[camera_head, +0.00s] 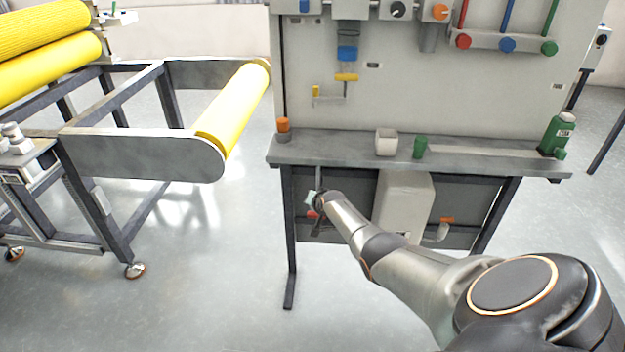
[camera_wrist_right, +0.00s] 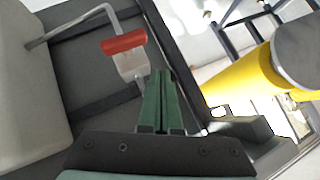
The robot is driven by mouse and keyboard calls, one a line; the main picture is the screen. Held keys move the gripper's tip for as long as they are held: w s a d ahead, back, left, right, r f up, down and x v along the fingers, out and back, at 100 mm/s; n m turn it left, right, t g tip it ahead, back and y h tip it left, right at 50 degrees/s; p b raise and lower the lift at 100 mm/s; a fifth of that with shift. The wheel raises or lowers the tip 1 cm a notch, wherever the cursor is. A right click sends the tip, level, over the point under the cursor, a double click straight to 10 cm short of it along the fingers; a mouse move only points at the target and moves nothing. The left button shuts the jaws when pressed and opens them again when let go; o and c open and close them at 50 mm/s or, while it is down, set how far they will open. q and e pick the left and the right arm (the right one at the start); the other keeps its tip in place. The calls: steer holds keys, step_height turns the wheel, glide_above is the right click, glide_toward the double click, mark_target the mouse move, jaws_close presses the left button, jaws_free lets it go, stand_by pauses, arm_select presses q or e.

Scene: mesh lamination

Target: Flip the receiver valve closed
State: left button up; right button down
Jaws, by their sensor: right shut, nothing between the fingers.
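A red valve handle (camera_wrist_right: 124,43) sits on a pale valve body (camera_wrist_right: 131,66) joined to a bent grey pipe, under the bench. In the head view the red handle (camera_head: 312,214) is small and partly covered by my right gripper. My right gripper (camera_wrist_right: 163,75) is shut and empty. Its green fingertips are just right of the valve body in the wrist view, seemingly apart from it; contact cannot be told for sure. Another valve with an orange handle (camera_head: 446,219) is under the bench's right end. No label shows which is the receiver valve. My left gripper is out of view.
A pale tank (camera_head: 404,205) stands under the grey bench (camera_head: 350,150). A yellow roller frame (camera_head: 235,105) stands left, with open floor between.

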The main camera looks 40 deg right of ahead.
arm_select(q)
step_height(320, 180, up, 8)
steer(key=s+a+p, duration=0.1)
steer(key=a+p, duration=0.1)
steer(key=p, duration=0.7)
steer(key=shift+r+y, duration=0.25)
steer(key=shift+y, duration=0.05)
arm_select(e)
steer(key=s+a+r, duration=0.4)
steer(key=a+r, duration=0.1)
steer(key=r, duration=0.2)
steer(key=shift+s, duration=0.4)
steer(key=shift+a, duration=0.15)
steer(key=s+a+f+n+y, duration=0.25)
steer(key=s+a+n, duration=0.25)
steer(key=s+a, duration=0.3)
steer(key=s+a+f+n+y, duration=0.1)
steer(key=s+a+f+n, duration=0.4)
steer(key=a, duration=0.5)
steer(key=s+a+r+n+y, duration=0.1)
steer(key=s+a+r+n, duration=0.1)
steer(key=s+a, duration=0.5)
steer(key=s+a+r+n+y, duration=0.2)
steer(key=s+a+r, duration=0.1)
steer(key=s+a, duration=0.4)
steer(key=shift+s+a, duration=0.35)
steer(key=shift+a, duration=0.3)
